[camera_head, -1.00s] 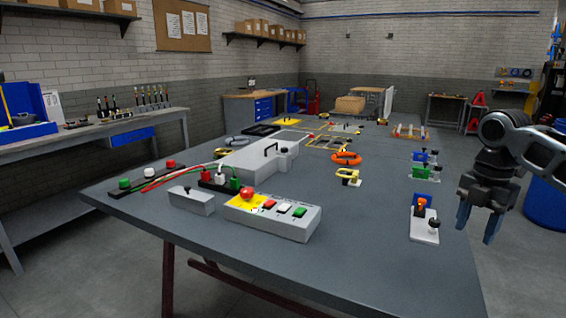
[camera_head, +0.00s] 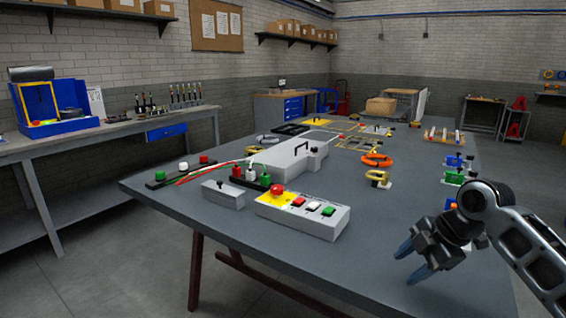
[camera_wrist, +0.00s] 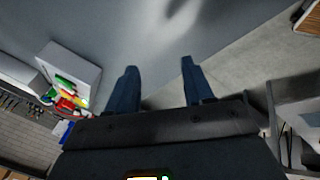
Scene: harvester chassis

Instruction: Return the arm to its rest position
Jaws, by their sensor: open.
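My gripper (camera_head: 412,264) is at the right side of the head view, above the near right part of the table (camera_head: 390,225). Its two blue-grey fingers point down and to the left. The fingers are apart with nothing between them. In the wrist view my gripper (camera_wrist: 158,80) also shows two separated, empty fingers over bare grey table surface. My arm reaches in from the right edge and hides part of the table's right side.
A control box (camera_head: 303,215) with a red knob and coloured buttons stands near the table's front edge. A small grey box (camera_head: 223,194), an orange cable coil (camera_head: 377,160) and a blue fixture (camera_head: 454,162) are also on the table. A workbench (camera_head: 110,145) stands left.

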